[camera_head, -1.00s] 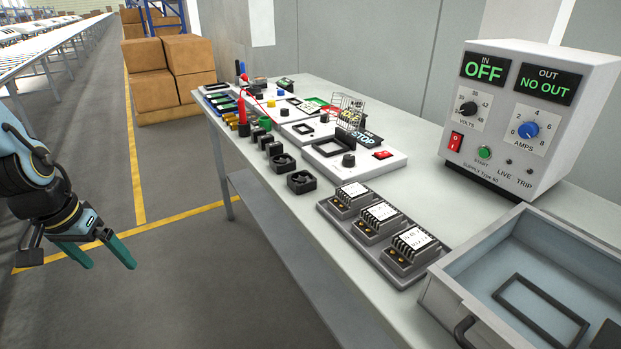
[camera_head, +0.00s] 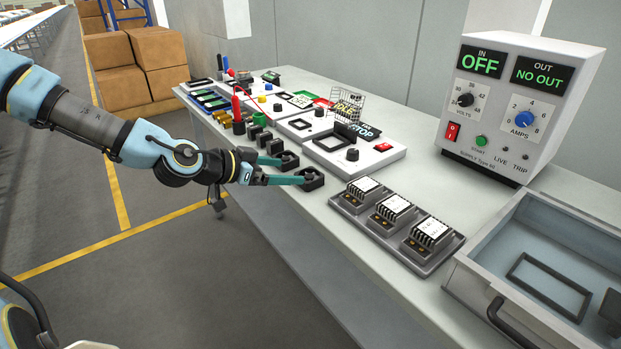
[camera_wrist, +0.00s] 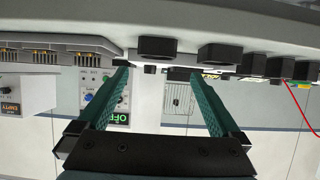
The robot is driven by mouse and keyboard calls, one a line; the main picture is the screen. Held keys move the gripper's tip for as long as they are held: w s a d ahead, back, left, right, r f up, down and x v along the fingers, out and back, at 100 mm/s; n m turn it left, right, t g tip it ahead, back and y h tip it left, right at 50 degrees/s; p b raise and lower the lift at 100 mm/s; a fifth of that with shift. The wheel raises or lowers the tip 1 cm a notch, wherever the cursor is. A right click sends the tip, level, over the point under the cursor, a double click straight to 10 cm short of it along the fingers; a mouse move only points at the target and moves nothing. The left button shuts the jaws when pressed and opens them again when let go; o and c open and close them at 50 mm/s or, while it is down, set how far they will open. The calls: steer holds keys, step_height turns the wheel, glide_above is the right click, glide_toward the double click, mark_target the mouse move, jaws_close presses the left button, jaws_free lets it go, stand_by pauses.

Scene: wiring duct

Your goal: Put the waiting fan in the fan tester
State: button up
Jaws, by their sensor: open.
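Several small black fans stand in a row along the table's front edge in the head view. The nearest fan (camera_head: 311,181) is square with a round opening; another fan (camera_head: 287,160) is behind it. My gripper (camera_head: 292,170) is open and empty, its teal fingers pointing at the nearest fans. In the wrist view, which is upside down, a black fan (camera_wrist: 158,48) shows above and between my fingertips (camera_wrist: 158,72); contact cannot be told. A white unit (camera_head: 383,160), likely the fan tester, has a black square frame, a knob, a red switch and a STOP display. A wire cage (camera_head: 345,107) shows behind it.
A power supply (camera_head: 520,110) reading OFF stands at the back. An open grey bin (camera_head: 470,275) is at right. Several other devices crowd the table's far end; the floor at left is clear.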

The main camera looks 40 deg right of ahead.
mark_target(309, 175)
steer(key=shift+x, duration=0.75)
steer(key=x, duration=0.1)
steer(key=p+x, duration=0.1)
steer(key=x, duration=0.1)
steer(key=p+x, duration=0.1)
steer(key=shift+s+d+f, duration=0.2)
steer(key=shift+s+d, duration=0.1)
steer(key=shift+s, duration=0.1)
steer(key=shift+d+f, duration=0.2)
steer(key=shift+d, duration=0.05)
steer(key=c, duration=1.3)
steer(key=shift+c, duration=0.2)
